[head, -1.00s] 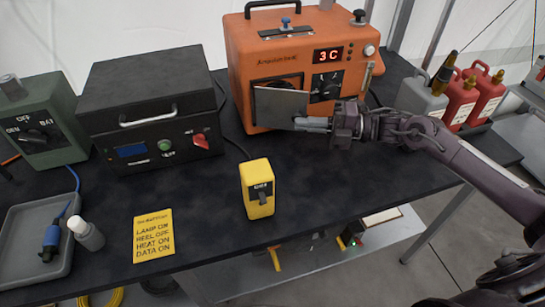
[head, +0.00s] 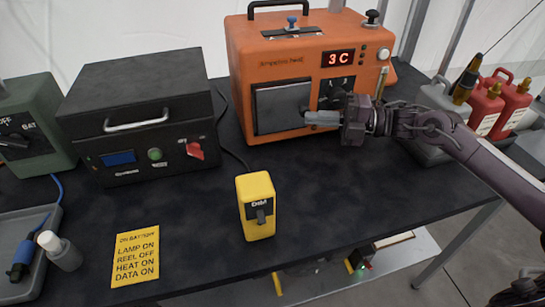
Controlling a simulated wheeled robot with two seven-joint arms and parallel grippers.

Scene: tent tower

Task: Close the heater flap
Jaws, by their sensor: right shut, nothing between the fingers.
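The orange heater (head: 285,52) stands at the back of the dark table, with a red "3 C" display. Its grey flap (head: 281,105) sits flat over the opening in the heater's front and looks shut. My right gripper (head: 312,118) is shut and empty, with its fingertips at the right edge of the flap; I cannot tell whether they touch it. The gripper and wrist hide part of the heater's dial panel (head: 334,88). My left gripper is not in view.
A black box (head: 137,85) with a handle and a green switch box (head: 34,125) stand to the left. A yellow dimmer box (head: 256,207), a yellow note (head: 135,254) and a grey tray (head: 40,222) with a bottle (head: 60,250) are nearer. Red cans (head: 512,103) stand right.

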